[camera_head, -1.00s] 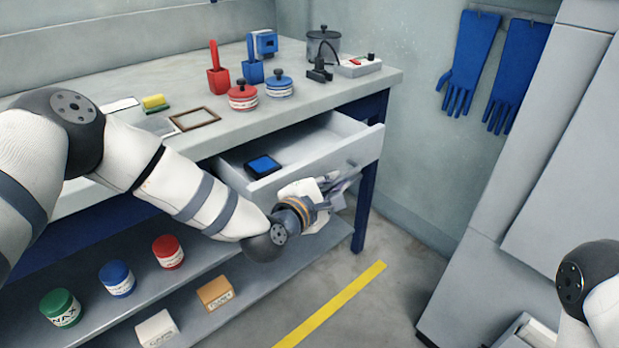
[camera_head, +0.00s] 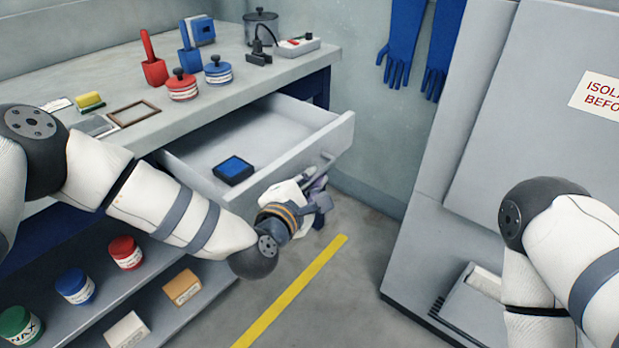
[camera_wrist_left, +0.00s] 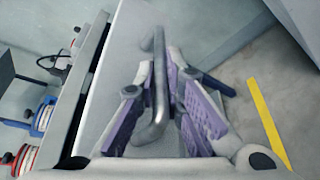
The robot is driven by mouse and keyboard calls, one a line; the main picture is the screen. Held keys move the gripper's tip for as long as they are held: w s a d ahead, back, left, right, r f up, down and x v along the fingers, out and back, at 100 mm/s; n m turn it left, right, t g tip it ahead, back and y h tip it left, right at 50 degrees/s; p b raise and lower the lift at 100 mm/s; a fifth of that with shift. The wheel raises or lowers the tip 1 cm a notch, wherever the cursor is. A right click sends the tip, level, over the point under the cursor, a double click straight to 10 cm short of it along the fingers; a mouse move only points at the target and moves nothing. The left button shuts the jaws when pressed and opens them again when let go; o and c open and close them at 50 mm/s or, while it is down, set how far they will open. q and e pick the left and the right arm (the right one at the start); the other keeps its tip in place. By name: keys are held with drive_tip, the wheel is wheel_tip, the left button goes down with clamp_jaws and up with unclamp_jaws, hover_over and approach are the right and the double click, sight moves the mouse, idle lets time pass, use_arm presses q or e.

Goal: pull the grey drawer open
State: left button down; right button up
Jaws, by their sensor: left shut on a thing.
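The grey drawer (camera_head: 308,148) sticks well out from under the workbench top in the head view, with its inside showing. A dark box with a blue top (camera_head: 233,169) lies in it. My left gripper (camera_head: 318,188) is at the drawer front, shut on the bar handle (camera_head: 328,161). In the left wrist view the purple finger pads of my left gripper (camera_wrist_left: 162,105) lie on both sides of the metal handle (camera_wrist_left: 159,80). My right arm shows at the right of the head view, but its gripper is out of frame.
The bench (camera_head: 285,78) bears red and blue jars, scoops, a pot and a switch box. A lower shelf (camera_head: 215,300) holds several jars and small boxes. A grey cabinet (camera_head: 480,140) stands at the right. Floor with a yellow stripe (camera_head: 290,292) is clear between.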

use_arm(q)
drive_tip(key=c, duration=1.7)
unclamp_jaws()
drive_tip(key=v, duration=1.2)
drive_tip(key=shift+d+r, duration=0.1)
drive_tip(key=s+a+f+m+g+p, duration=0.1)
drive_tip(key=s+a+f+m+g, duration=0.1)
drive_tip(key=s+f+m+g, duration=0.55)
drive_tip(key=s+a+f+m+g+p, duration=0.15)
drive_tip(key=s+f+m, duration=0.25)
drive_tip(key=s+f, duration=0.7)
drive_tip(key=s+a+m+g+y, duration=0.1)
drive_tip(key=s+a+m+g, duration=0.1)
drive_tip(key=s, duration=0.4)
drive_tip(key=s+a+m+g+y, duration=0.2)
drive_tip(key=s+a+m+g, duration=0.1)
drive_tip(key=s+a, duration=0.4)
drive_tip(key=s+a+f+m+g+y, duration=0.1)
drive_tip(key=s+a+m+g+y, duration=0.1)
drive_tip(key=s+a, duration=0.3)
drive_tip(key=shift+s+f+m+g, duration=0.1)
drive_tip(key=shift+s+m+g, duration=0.5)
drive_tip(key=shift+s+m, duration=0.4)
use_arm(e)
drive_tip(key=shift+t, duration=0.7)
drive_tip(key=w+r, duration=0.3)
drive_tip(key=shift+w+r, duration=0.15)
drive_tip(key=shift+r, duration=0.05)
